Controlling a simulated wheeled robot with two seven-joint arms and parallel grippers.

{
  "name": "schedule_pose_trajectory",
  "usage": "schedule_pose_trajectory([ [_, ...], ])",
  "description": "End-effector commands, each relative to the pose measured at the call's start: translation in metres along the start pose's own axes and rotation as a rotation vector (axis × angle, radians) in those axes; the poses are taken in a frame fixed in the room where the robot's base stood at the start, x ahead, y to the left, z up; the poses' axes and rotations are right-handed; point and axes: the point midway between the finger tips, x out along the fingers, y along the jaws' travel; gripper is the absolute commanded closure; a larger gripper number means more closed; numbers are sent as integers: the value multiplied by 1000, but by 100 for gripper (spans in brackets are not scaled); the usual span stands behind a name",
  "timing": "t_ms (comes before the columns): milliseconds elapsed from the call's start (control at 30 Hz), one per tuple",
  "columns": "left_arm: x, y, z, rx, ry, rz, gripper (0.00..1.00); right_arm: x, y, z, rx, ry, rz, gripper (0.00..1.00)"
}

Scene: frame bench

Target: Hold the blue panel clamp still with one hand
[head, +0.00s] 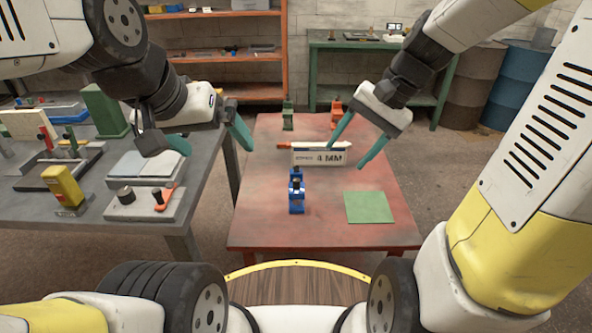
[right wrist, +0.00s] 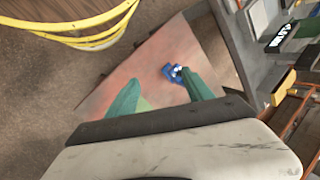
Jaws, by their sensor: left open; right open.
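The blue panel clamp (head: 297,192) stands upright near the front middle of the red table (head: 255,230), with a dark top. It also shows in the right wrist view (right wrist: 171,73), close to the tip of one finger in the picture; I cannot tell the depth gap. My right gripper (head: 347,157) is open and empty, above the table and to the right of and beyond the clamp. It also shows in the right wrist view (right wrist: 160,82). My left gripper (head: 216,150) is open and empty, left of the clamp over the gap between the benches.
A white block marked 4 MM (head: 320,155) stands behind the clamp. A green clamp (head: 288,117) and an orange clamp (head: 336,108) stand at the back edge. A green square (head: 369,207) lies right. The grey bench (head: 130,222) at left holds several tools.

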Motion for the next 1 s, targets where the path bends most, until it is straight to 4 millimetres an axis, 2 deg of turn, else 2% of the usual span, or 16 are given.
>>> schedule_pose_trajectory([
  [33, 0, 0, 0, 0, 0, 0, 2, 11, 0, -10, 58, -46, -12, 40],
  [367, 0, 0, 0, 0, 0, 0, 2, 81, 1, -64, 440, -321, -131, 40],
  [700, 0, 0, 0, 0, 0, 0, 2, 165, 20, -117, 837, -589, -281, 40],
  [900, 0, 0, 0, 0, 0, 0, 2, 206, 34, -137, 1019, -708, -363, 40],
  [1000, 0, 0, 0, 0, 0, 0, 2, 219, 39, -143, 1075, -744, -390, 40],
])
